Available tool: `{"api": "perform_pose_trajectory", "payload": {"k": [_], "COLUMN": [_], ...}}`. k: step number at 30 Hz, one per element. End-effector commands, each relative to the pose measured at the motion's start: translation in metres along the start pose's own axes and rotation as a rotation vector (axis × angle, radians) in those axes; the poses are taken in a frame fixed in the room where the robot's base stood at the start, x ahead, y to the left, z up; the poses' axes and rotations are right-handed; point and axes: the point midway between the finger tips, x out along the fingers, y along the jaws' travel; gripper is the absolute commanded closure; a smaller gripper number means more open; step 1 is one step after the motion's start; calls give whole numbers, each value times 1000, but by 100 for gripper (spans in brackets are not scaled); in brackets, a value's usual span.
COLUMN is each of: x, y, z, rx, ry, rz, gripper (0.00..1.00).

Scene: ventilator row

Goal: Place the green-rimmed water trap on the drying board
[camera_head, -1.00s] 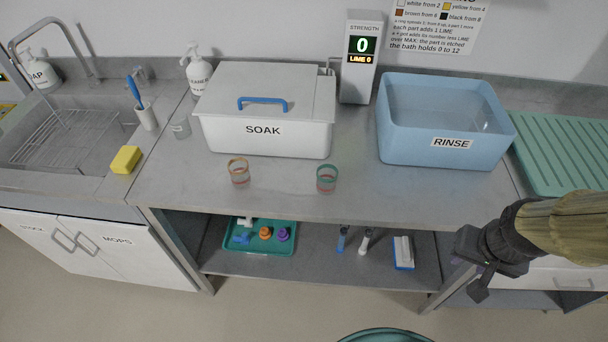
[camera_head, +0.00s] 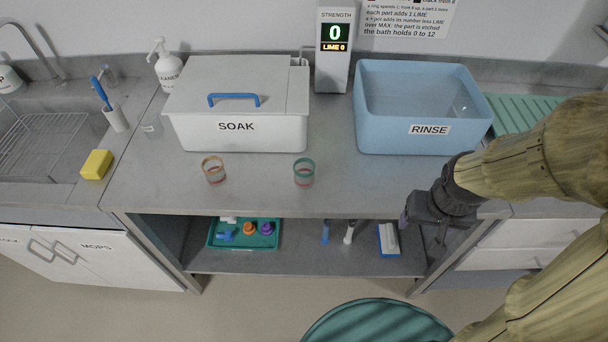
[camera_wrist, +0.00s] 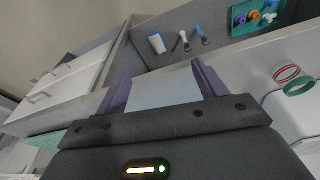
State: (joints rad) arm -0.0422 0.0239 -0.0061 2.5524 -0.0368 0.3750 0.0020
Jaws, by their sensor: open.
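The green-rimmed water trap (camera_head: 304,173) is a small clear cup with a green rim and a reddish band low down. It stands upright on the steel counter in front of the SOAK bath; its green rim also shows at the right of the wrist view (camera_wrist: 299,86). The drying board (camera_head: 525,116) is a ribbed green board at the right end of the counter, partly hidden behind my arm. My gripper (camera_head: 405,218) is at the counter's front right, well right of the trap. In the wrist view my gripper (camera_wrist: 160,85) has its purple fingers apart, with nothing between them.
An orange-rimmed trap (camera_head: 213,171) stands left of the green-rimmed one. The lidded SOAK bath (camera_head: 240,126) and blue RINSE basin (camera_head: 430,145) stand behind. The lower shelf holds a teal tray (camera_head: 212,240) and brushes. A green round stool-like top (camera_head: 380,325) is in front.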

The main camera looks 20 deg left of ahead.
Motion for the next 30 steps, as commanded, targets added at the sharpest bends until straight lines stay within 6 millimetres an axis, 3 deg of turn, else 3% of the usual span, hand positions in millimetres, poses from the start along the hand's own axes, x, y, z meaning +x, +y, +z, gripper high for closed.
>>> {"api": "perform_pose_trajectory", "payload": {"k": [7, 15, 23, 30], "x": [28, 52, 65, 69], "y": [-36, -60, -85, -133], "z": [22, 41, 36, 18], "rx": [-374, -878, -1344, -1742], "ry": [-217, -457, -602, -627], "rz": [63, 260, 564, 941], "gripper": [29, 29, 29, 29]}}
